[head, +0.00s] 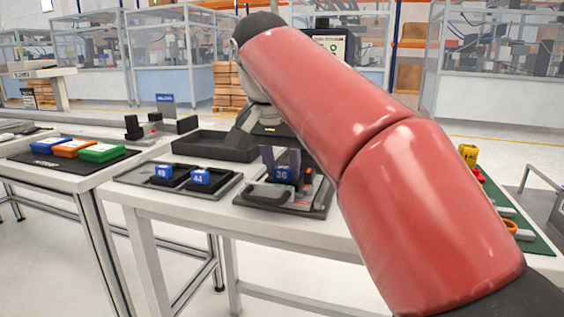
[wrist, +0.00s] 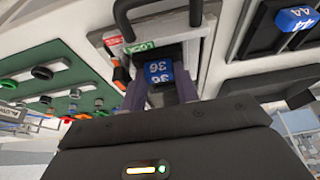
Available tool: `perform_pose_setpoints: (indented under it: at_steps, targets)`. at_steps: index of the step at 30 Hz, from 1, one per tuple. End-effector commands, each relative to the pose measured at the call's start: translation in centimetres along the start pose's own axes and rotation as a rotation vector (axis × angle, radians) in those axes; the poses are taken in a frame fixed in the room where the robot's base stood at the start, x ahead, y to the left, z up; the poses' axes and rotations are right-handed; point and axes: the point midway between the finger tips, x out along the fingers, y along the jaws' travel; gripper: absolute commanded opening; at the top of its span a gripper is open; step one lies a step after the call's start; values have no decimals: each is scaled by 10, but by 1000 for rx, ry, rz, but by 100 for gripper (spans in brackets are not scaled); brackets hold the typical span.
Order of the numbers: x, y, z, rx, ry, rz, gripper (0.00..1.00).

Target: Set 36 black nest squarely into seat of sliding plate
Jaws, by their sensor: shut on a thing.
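The 36 nest shows its blue block marked 36 (head: 283,174) low over the fixture with the sliding plate (head: 262,198) on the table; it also shows in the wrist view (wrist: 158,71). My gripper (head: 282,166) points down and is shut on the nest, with one finger on each side of the blue block. In the wrist view the fingers (wrist: 160,92) flank the block. The nest's black lower part and the seat under it are mostly hidden, so I cannot tell whether the nest is touching the seat or square in it.
A tray (head: 128,178) with the 40 and 44 nests lies left of the fixture. A dark empty-looking bin (head: 212,146) stands behind it. In the wrist view a black handle (wrist: 188,22) and a green LOCK label (wrist: 140,47) are close to the nest. A green mat (wrist: 75,118) lies to one side.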

Motion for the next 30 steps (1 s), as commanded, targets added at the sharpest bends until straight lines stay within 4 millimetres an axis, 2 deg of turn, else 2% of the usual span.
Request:
perform_pose_setpoints:
  at_steps: [11,12,18,26,30]
  targets:
    - [6,0,2,1,1,0,0]
    - [5,0,2,1,1,0,33]
    - [5,0,2,1,1,0,56]
    - [6,1,2,2,-2,4,56]
    - [-3,1,1,3,0,2,56]
